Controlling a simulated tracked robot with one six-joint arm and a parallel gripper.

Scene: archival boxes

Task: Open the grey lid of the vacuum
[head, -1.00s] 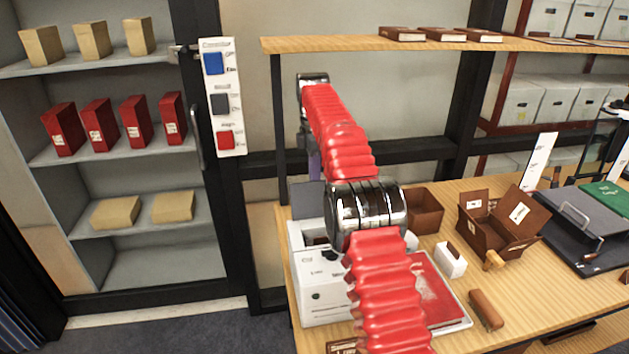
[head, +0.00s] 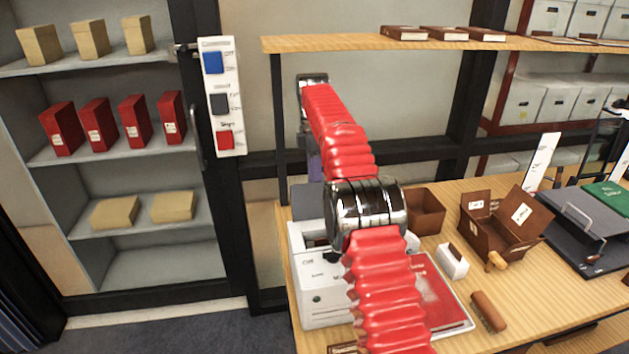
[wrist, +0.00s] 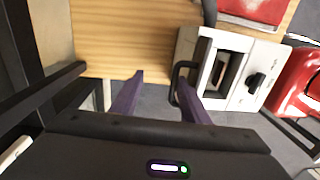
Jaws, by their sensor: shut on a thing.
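The vacuum is a white box-shaped machine (head: 322,299) on the left end of the table, partly hidden by my arm. Its grey lid (head: 304,199) stands raised at the back. In the wrist view the machine (wrist: 237,69) shows its open cavity, with a black handle (wrist: 174,82) at its left side. My gripper (wrist: 162,77) has purple fingers at this handle, the right finger overlapping it. It is shut on the handle, though the exact contact is unclear. In the head view the gripper is mostly hidden behind my red arm.
A red-topped tray (head: 437,300) lies right of the machine. A wooden shelf (head: 350,43) runs above. A switch panel (head: 222,97) hangs at left.

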